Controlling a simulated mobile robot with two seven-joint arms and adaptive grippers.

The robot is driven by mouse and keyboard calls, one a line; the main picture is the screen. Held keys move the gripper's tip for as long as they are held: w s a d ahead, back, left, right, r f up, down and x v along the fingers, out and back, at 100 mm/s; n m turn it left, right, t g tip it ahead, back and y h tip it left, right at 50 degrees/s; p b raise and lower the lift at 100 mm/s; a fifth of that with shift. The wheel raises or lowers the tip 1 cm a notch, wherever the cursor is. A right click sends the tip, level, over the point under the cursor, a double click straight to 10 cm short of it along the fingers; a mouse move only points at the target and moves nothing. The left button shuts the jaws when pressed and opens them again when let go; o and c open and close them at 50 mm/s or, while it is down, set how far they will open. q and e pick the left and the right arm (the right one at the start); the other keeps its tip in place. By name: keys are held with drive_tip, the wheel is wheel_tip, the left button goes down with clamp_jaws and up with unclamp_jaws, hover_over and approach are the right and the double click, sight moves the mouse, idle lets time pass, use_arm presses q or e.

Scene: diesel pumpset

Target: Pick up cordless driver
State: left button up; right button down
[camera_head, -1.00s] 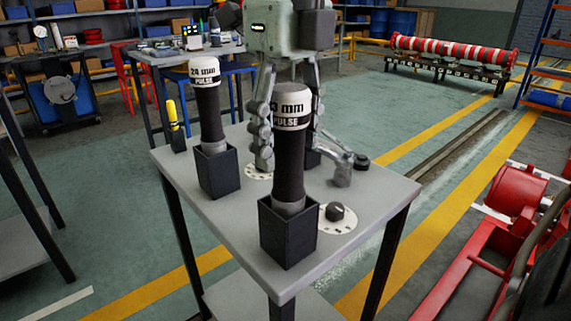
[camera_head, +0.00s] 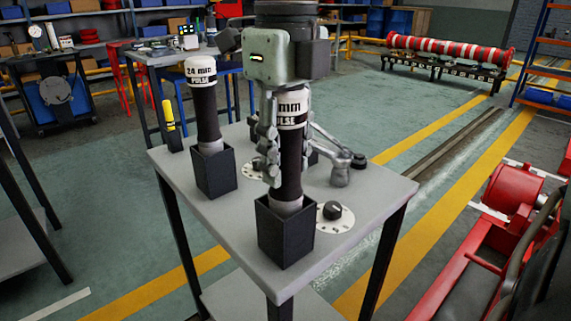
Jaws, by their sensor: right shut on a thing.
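A black cylindrical driver with a white cap (camera_head: 291,165), marked "mm PULSE", stands upright with its grey lower end in a square black holder (camera_head: 286,236) at the table's front. My right gripper (camera_head: 283,150) reaches down from above. Its grey fingers are shut on the driver's upper body, and its palm hides the top of the cap. A similar driver marked "24 mm PULSE" (camera_head: 204,110) stands in another black holder (camera_head: 214,172) to the left. My left gripper is not in view.
The grey table (camera_head: 235,215) also carries a black knob on a white dial (camera_head: 334,214), a grey lever-like tool (camera_head: 342,170) and a yellow-topped tool (camera_head: 168,115) at the back left. Red machinery (camera_head: 490,220) stands at the right.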

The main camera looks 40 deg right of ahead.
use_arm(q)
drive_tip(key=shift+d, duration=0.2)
use_arm(e)
drive_tip(key=shift+w+r, duration=0.1)
drive_tip(key=shift+r, duration=0.1)
drive_tip(key=shift+r, duration=0.3)
wheel_tip(320, 180, up, 13)
drive_tip(key=shift+f+p, duration=0.2)
drive_tip(key=shift+p, duration=0.4)
use_arm(q)
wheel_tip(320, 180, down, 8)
drive_tip(key=p, duration=0.2)
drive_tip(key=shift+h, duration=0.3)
use_arm(e)
wheel_tip(320, 180, up, 14)
drive_tip(key=shift+r, duration=0.25)
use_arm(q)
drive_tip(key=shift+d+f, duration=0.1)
use_arm(e)
drive_tip(key=c, duration=1.6)
unclamp_jaws()
clamp_jaws()
